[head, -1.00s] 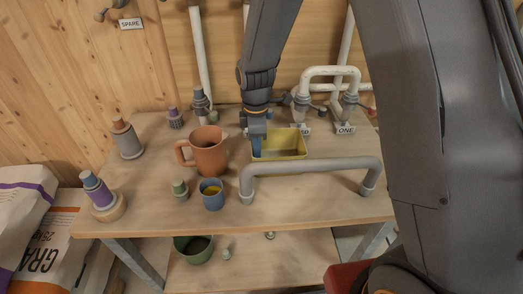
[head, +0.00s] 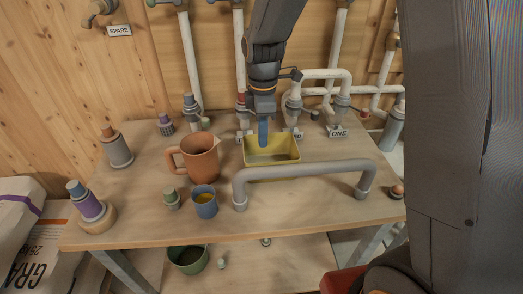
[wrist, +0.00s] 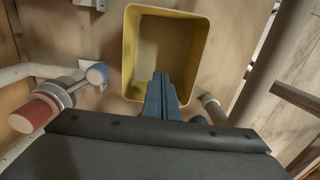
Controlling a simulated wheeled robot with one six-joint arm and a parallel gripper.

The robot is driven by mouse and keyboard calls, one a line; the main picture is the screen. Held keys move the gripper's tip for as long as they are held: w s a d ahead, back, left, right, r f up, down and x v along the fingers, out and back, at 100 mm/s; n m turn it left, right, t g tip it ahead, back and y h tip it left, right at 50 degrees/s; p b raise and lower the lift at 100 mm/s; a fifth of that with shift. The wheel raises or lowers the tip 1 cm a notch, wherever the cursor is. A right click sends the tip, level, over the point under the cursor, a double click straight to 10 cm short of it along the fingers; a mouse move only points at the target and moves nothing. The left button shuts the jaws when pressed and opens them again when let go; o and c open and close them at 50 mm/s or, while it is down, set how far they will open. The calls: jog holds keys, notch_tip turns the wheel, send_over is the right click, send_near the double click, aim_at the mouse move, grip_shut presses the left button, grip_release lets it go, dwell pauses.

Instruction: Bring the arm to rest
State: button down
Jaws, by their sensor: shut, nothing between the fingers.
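My gripper (head: 263,133) points down over the yellow tray (head: 283,160) on the wooden table. Its blue fingers are together with nothing between them. In the wrist view, the closed fingertips (wrist: 161,78) show in front of the near part of the yellow tray (wrist: 202,50). The part of the tray that I see in the wrist view looks empty. I cannot tell whether the fingertips reach below the tray's rim.
A grey pipe handle (head: 300,171) stands in front of the tray. An orange jug (head: 201,158) and a blue cup (head: 205,203) stand to its left. White pipes (head: 320,75) with valves rise behind. A green bowl (head: 188,259) sits below the tabletop.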

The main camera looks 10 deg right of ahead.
jog(key=shift+r, duration=1.5)
